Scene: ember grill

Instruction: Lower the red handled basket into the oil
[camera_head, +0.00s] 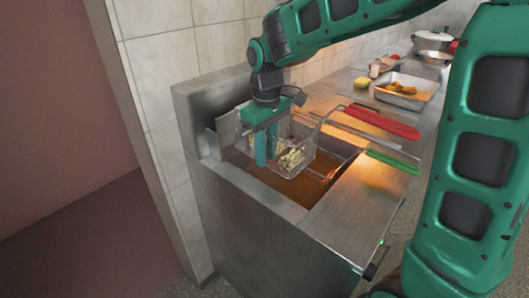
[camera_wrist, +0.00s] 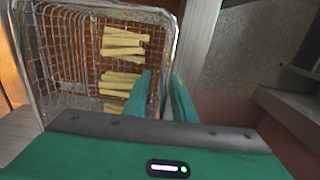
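The red handled basket (camera_wrist: 95,12) is a wire basket with pale fries (camera_wrist: 122,42) in it. In the head view the basket (camera_head: 301,131) is above the left part of the oil (camera_head: 300,190), and its red handle (camera_head: 382,122) reaches right over the counter. My gripper (camera_head: 267,148) points down at the basket's near left side. In the wrist view my gripper (camera_wrist: 162,85) has one finger inside the basket and one outside, with the side rim between them. The gap looks narrow, but I cannot tell whether the fingers press on the rim.
A green handle (camera_head: 392,161) lies over the fryer's right edge. A metal tray with brown food (camera_head: 404,90), a yellow block (camera_head: 361,83) and a lidded pot (camera_head: 433,41) stand along the counter. The tiled wall (camera_head: 160,80) is close behind the fryer.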

